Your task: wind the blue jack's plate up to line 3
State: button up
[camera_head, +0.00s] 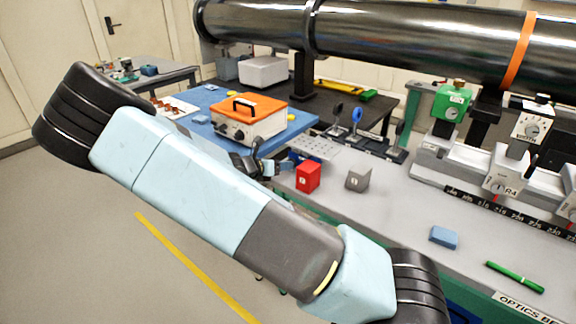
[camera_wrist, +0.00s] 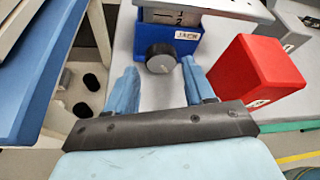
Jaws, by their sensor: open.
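The blue jack (camera_wrist: 186,42) stands at the top of the wrist view, with a JACK label and a black round knob (camera_wrist: 160,58) on its front. Above the body a scale (camera_wrist: 165,17) shows lines marked 1 and 2; line 3 is not visible. The grey plate (camera_wrist: 225,8) lies over the top and is cut off by the frame. My gripper (camera_wrist: 160,82) is open, its two blue fingers pointing at the knob, one toward each side, with a gap to it. In the head view the perforated plate (camera_head: 316,147) shows, and my arm hides much of the gripper.
A red block (camera_wrist: 255,72) stands close to the right of my right finger. A grey block (camera_head: 358,180) is farther right. A blue table (camera_head: 205,98) with an orange-topped box (camera_head: 248,118) lies beyond. The bench front by the blue sponge (camera_head: 444,237) is mostly clear.

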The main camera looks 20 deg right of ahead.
aim_at(289, 173)
jog(key=shift+x, duration=2)
jog(key=c, duration=0.8)
jog(key=shift+m, duration=0.4)
jog(key=shift+s+m+t+y, duration=0.1)
jog(key=shift+m+t+y, duration=0.5)
jog(key=shift+m+t, duration=0.25)
jog(key=shift+m+t+y, duration=0.3)
jog(key=shift+m+t, duration=0.05)
jog(key=shift+m, duration=0.3)
jog(key=shift+s+d+m+t, duration=0.15)
jog(key=shift+m+t, duration=0.25)
jog(key=shift+m, duration=0.3)
jog(key=o, duration=0.8)
